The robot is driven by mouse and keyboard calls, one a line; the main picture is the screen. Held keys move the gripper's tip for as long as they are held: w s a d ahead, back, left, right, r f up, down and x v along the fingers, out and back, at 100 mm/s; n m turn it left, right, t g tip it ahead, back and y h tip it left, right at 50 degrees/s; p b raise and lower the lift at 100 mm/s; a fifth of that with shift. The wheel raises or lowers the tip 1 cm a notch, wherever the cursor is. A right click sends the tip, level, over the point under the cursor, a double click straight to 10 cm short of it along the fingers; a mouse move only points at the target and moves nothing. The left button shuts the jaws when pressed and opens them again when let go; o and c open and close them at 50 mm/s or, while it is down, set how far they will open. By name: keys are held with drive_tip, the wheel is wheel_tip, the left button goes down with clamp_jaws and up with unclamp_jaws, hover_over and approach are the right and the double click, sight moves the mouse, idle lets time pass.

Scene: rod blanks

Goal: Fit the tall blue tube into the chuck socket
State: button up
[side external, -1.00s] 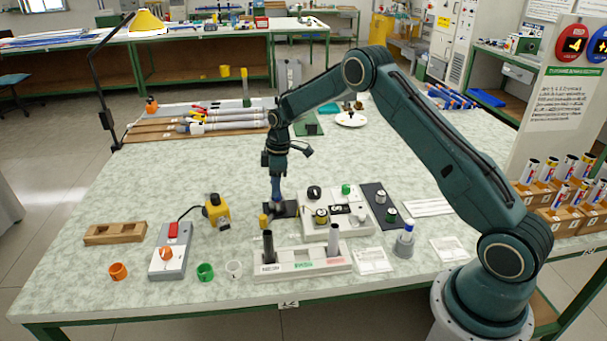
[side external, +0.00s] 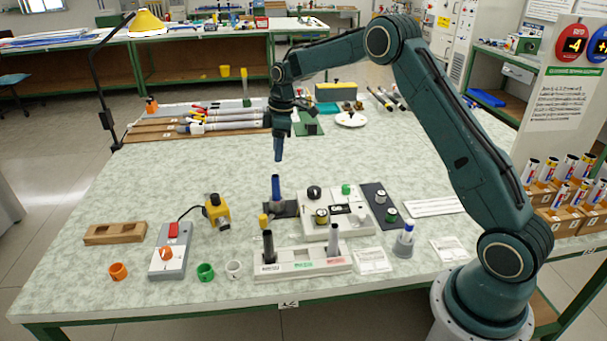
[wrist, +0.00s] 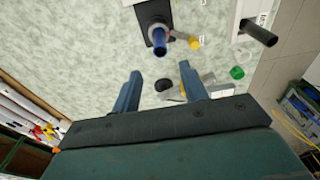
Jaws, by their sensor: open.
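The tall blue tube (side external: 275,187) stands upright in the chuck socket (side external: 281,208), a dark square base on the table. In the wrist view the blue tube (wrist: 160,45) rises from a grey ring on the dark base (wrist: 153,14). My gripper (side external: 279,158) hangs above the tube, clear of it. In the wrist view my gripper (wrist: 157,80) shows its two fingers apart with nothing between them. The tube's lower end is hidden inside the socket.
A white rack (side external: 300,264) holds a dark tube (side external: 268,245) and a grey tube (side external: 333,240) at the front. A control panel (side external: 318,222) stands right of the socket, a yellow device (side external: 217,210) left.

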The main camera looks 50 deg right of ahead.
drive_tip(key=shift+r, duration=0.35)
idle(0.4)
drive_tip(key=s+a+r+m+t, duration=0.1)
drive_tip(key=s+a+r, duration=0.2)
drive_tip(key=s+r, duration=0.3)
drive_tip(key=s+a+r+m, duration=0.2)
drive_tip(key=s+a+r, duration=0.1)
drive_tip(key=s+r, duration=0.25)
drive_tip(key=s+a+r+m+t, duration=0.1)
drive_tip(key=s+a+r, duration=0.2)
drive_tip(key=s+r, duration=0.3)
drive_tip(key=s+a+f+m+t, duration=0.1)
drive_tip(key=s+m, duration=0.1)
drive_tip(key=s, duration=0.8)
drive_tip(key=s+a+f+m+t+h, duration=0.1)
drive_tip(key=s+a+m, duration=0.1)
drive_tip(key=s, duration=0.9)
drive_tip(key=shift+s+a+f+m+t, duration=0.2)
drive_tip(key=shift+s+a+m+t, duration=0.1)
drive_tip(key=shift+m, duration=0.2)
